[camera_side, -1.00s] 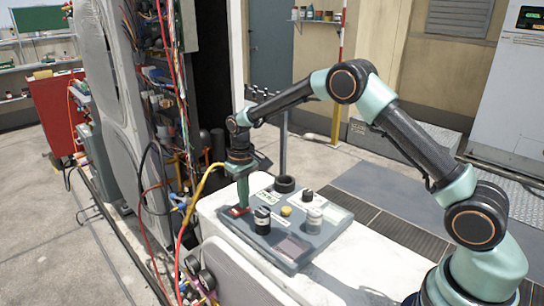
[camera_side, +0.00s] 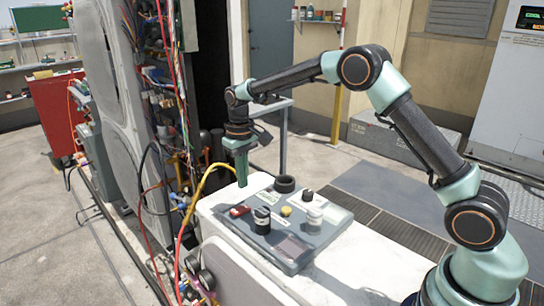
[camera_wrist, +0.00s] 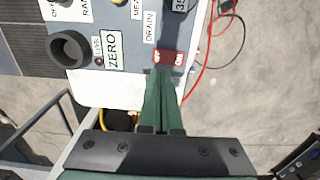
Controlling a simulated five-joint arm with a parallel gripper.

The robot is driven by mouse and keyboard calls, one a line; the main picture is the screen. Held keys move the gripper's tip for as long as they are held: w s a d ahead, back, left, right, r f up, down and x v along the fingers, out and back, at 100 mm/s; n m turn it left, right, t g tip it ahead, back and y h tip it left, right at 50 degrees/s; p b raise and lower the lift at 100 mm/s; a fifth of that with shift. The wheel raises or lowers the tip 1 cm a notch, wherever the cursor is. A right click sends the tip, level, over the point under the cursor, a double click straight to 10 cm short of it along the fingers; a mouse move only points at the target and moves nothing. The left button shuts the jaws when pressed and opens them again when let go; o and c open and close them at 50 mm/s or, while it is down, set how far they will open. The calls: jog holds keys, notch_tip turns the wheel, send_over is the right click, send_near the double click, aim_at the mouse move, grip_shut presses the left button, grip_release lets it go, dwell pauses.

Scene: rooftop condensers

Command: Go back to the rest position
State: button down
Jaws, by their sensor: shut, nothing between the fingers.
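My gripper (camera_side: 241,184) is shut and empty. In the side view it hangs pointing down, a little above the far left edge of the grey control panel (camera_side: 262,236). In the wrist view the shut green fingers (camera_wrist: 163,88) point toward a red rocker switch (camera_wrist: 168,57) with white lettering, apart from it as far as the side view shows.
The panel carries black knobs (camera_side: 262,220), a yellow button (camera_side: 286,211), a grey knob (camera_side: 314,220) and a black ring (camera_side: 285,184). It lies on a white box (camera_side: 365,255). A condenser unit with cables and a yellow hose (camera_side: 205,180) stands close on the left.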

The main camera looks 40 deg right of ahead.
jog(key=shift+r, duration=0.25)
jog(key=s+d+r+t, duration=0.1)
jog(key=s+r+t, duration=0.2)
jog(key=s+r, duration=0.85)
jog(key=s+d+r+t, duration=0.1)
jog(key=s+t, duration=0.1)
jog(key=s, duration=1)
jog(key=shift+s+d+r+t, duration=0.2)
jog(key=shift+s+t, duration=0.05)
jog(key=shift+t, duration=0.05)
